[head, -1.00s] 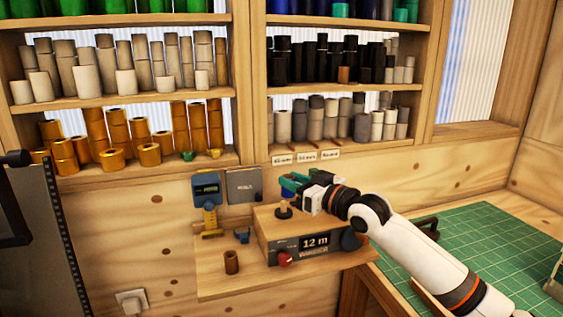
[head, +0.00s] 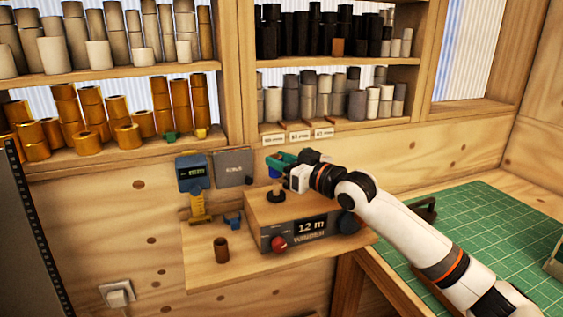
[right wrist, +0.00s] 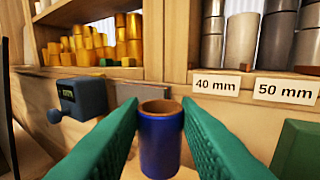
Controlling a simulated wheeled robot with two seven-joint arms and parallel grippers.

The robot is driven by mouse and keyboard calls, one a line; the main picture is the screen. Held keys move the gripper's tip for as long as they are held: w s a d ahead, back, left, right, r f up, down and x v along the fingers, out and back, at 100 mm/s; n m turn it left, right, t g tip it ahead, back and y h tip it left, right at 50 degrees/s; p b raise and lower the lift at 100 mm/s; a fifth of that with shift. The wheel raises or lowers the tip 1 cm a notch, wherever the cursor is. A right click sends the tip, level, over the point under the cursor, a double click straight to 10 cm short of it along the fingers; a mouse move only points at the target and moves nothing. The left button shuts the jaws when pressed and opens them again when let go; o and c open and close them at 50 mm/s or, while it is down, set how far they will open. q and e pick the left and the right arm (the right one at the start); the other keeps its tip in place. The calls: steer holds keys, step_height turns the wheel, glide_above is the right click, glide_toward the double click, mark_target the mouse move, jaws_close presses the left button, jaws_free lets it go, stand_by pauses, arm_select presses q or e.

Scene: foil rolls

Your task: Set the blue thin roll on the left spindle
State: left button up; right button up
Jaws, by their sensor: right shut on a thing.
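The blue thin roll (head: 274,173) is a small blue tube with a brown core. It stands upright between the green fingers of my right gripper (head: 281,161). In the right wrist view the roll (right wrist: 160,145) shows between both fingers, its open top facing up. A spindle, a short tan peg on a black disc (head: 277,196), stands on top of the wooden winder box (head: 300,208). The roll appears just above this peg in the head view, apart from it; exact alignment is unclear. No second spindle shows clearly. My left gripper is not in view.
The box front has a "12 m" display (head: 312,228) and a red knob (head: 279,243). A brown tube (head: 221,249) stands on the wooden ledge. A blue gauge (head: 192,174) is on the wall, left. Shelves of rolls rise behind. A green mat (head: 480,230) lies right.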

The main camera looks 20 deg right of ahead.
steer(key=shift+f+b, duration=0.4)
steer(key=shift+f, duration=0.65)
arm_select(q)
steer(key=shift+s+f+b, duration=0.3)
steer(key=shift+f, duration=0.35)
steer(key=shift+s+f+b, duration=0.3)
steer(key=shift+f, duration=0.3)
arm_select(e)
steer(key=shift+f, duration=1.35)
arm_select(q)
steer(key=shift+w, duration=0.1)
arm_select(e)
steer(key=o, duration=1)
